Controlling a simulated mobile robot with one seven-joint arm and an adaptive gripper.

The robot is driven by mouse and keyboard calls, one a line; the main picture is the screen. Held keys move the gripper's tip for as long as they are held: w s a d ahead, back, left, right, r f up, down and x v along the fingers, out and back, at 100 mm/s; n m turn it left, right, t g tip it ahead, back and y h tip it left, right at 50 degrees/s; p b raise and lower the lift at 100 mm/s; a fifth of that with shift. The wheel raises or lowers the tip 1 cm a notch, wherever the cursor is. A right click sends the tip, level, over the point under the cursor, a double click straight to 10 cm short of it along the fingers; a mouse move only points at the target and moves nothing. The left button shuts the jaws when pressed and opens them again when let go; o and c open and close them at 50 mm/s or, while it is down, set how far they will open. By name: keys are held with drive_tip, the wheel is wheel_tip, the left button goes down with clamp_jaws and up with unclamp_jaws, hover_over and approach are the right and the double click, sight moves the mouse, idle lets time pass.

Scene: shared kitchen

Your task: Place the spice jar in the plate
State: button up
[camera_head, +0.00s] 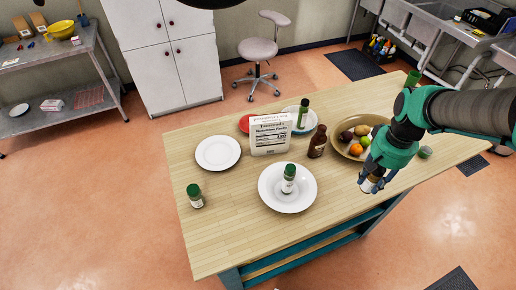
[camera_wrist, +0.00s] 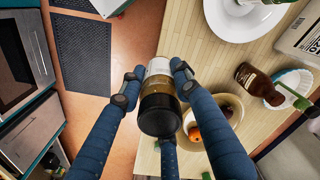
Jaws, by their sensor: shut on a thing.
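My gripper (camera_head: 371,181) is over the right front edge of the wooden table, shut on a small jar (camera_wrist: 160,105) with a dark lid and a brown and white body, which looks like the spice jar. The jar is held between the blue fingers in the wrist view; little of it shows in the head view. A flat white plate (camera_head: 218,153) lies empty at the table's left. A deeper white plate (camera_head: 270,198) near the front middle holds a green-capped jar (camera_head: 289,177). Both plates are left of my gripper.
A green-capped jar (camera_head: 195,195) stands at the left edge. The front left table is mostly clear.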

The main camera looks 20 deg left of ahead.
drive_tip(key=r, duration=0.2)
drive_tip(key=shift+w+a+r, duration=0.1)
drive_tip(key=shift+a+r, duration=0.2)
drive_tip(key=shift+a, duration=0.05)
drive_tip(key=w+a+p, duration=0.3)
drive_tip(key=a, duration=1.7)
drive_tip(key=s+a+p, duration=0.1)
drive_tip(key=s+a, duration=0.2)
drive_tip(key=a, duration=0.8)
drive_tip(key=s+a+p, duration=0.1)
drive_tip(key=s+a, duration=0.3)
drive_tip(key=a, duration=0.7)
wheel_tip(320, 180, down, 18)
drive_tip(key=m, duration=0.1)
drive_tip(key=shift+w, duration=0.15)
drive_tip(key=shift+a+f, duration=0.1)
drive_tip(key=shift+f, duration=0.05)
drive_tip(key=w+a, duration=0.3)
drive_tip(key=w+a+f, duration=0.1)
drive_tip(key=w+a, duration=0.3)
drive_tip(key=w+a+p, duration=0.1)
drive_tip(key=w+a, duration=0.2)
drive_tip(key=a, duration=0.1)
drive_tip(key=shift+w+f, duration=0.15)
drive_tip(key=shift+w, duration=0.05)
